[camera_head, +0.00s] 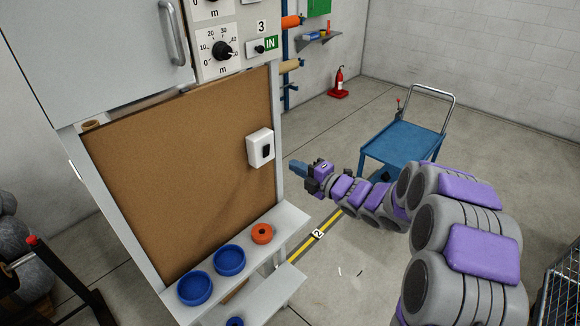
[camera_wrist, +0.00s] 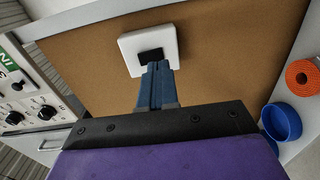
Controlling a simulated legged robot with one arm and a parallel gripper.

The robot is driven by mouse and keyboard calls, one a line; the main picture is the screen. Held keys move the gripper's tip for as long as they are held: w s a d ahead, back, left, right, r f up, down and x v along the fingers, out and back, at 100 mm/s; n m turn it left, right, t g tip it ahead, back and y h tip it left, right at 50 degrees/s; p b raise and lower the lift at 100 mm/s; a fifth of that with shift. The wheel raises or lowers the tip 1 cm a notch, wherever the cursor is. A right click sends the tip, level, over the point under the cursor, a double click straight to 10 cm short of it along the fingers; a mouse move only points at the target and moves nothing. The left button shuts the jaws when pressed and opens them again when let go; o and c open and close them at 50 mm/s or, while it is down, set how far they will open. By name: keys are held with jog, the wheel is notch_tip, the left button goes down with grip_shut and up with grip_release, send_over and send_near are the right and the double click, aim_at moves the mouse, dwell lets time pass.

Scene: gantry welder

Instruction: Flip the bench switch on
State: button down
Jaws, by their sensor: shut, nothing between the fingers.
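The bench switch (camera_head: 260,148) is a white box with a black rocker, mounted on the right side of the brown board. It also shows at the top of the wrist view (camera_wrist: 165,45), its black rocker just beyond the fingertips. My gripper (camera_head: 293,167) is shut and empty, to the right of the switch in the head view. In the wrist view its blue fingers (camera_wrist: 157,68) are together and overlap the lower edge of the rocker. I cannot tell whether they touch it. The rocker's on or off position is too small to tell.
Blue bowls (camera_head: 229,260) and an orange ring (camera_head: 262,233) sit on the ledge below the board. A panel with dials (camera_head: 222,50) and a cabinet handle (camera_head: 172,32) are above. A blue cart (camera_head: 405,142) stands behind my arm. Open floor lies to the right.

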jog(key=shift+s+d+f, duration=0.95)
jog(key=shift+s+d, duration=0.35)
jog(key=shift+s, duration=1.1)
jog(key=w+d+m+t+h+b, duration=0.1)
jog(key=w+d+m+h, duration=0.1)
jog(key=d+m+h, duration=0.75)
jog(key=s+d+m+g+h+b, duration=0.1)
jog(key=s+d+m+g+h, duration=0.1)
jog(key=s+d+m+h, duration=0.5)
jog(key=s+d+f+m+g+b, duration=0.15)
jog(key=s+m+g, duration=0.25)
jog(key=s, duration=0.8)
jog(key=s+d+f+m+g, duration=0.1)
jog(key=s+d+m+g, duration=0.2)
jog(key=s, duration=0.9)
jog(key=s+a+m+g+y, duration=0.1)
jog(key=s+a+m+g, duration=0.1)
jog(key=s, duration=0.5)
jog(key=s+a+m+g+y, duration=0.1)
jog(key=s+a+m+g, duration=0.1)
jog(key=s+a, duration=0.3)
jog(key=shift+s+a+f+m+g+y+b, duration=0.2)
jog(key=shift+s+a+m+g+y+b, duration=0.15)
jog(key=shift+s, duration=1.45)
